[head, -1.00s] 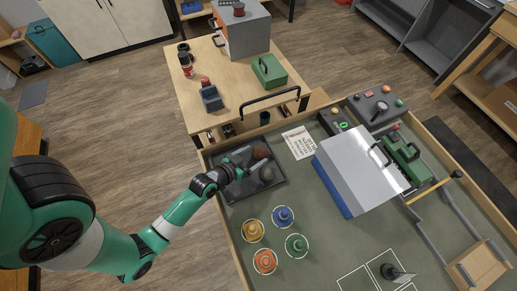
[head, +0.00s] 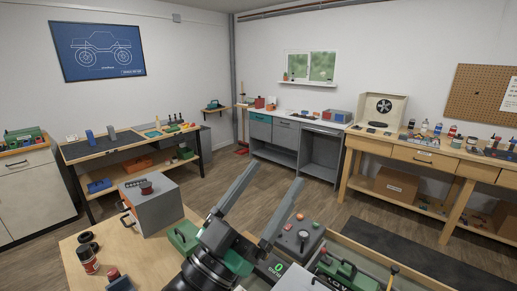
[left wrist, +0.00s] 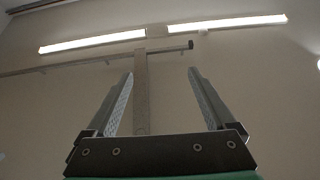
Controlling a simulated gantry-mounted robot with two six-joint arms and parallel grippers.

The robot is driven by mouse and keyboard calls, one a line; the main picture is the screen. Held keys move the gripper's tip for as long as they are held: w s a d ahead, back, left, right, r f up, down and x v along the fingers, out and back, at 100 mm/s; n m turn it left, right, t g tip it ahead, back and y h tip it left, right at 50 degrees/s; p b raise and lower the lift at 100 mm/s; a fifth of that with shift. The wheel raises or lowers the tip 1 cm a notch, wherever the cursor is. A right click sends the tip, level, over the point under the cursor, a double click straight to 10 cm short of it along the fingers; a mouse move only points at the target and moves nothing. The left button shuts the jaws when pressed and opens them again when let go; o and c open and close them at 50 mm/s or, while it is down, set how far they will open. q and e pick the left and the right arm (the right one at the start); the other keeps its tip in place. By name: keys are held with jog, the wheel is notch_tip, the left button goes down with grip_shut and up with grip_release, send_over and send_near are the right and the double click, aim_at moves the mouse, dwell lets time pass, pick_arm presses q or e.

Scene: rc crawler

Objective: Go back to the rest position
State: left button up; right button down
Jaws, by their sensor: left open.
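My left gripper (head: 262,203) is raised at the lower middle of the head view, its two grey fingers spread and pointing up. Nothing is between them. In the left wrist view the fingers (left wrist: 160,95) are also apart and empty, against a bare wall or ceiling with long lights. My right gripper is in neither view.
Benches line the walls. The air around the gripper is clear.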

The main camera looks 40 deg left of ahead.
pick_arm(q)
jog(key=s+d+r+t+h, duration=0.1)
jog(key=s+d+r, duration=0.1)
jog(key=r, duration=0.4)
jog(key=s+d+r+t+h, duration=0.1)
jog(key=s+d+r+t, duration=0.1)
jog(key=s+r, duration=0.3)
jog(key=shift+s+d+r+m+h, duration=0.3)
jog(key=shift+d+r+m+h, duration=0.1)
jog(key=shift+r, duration=0.05)
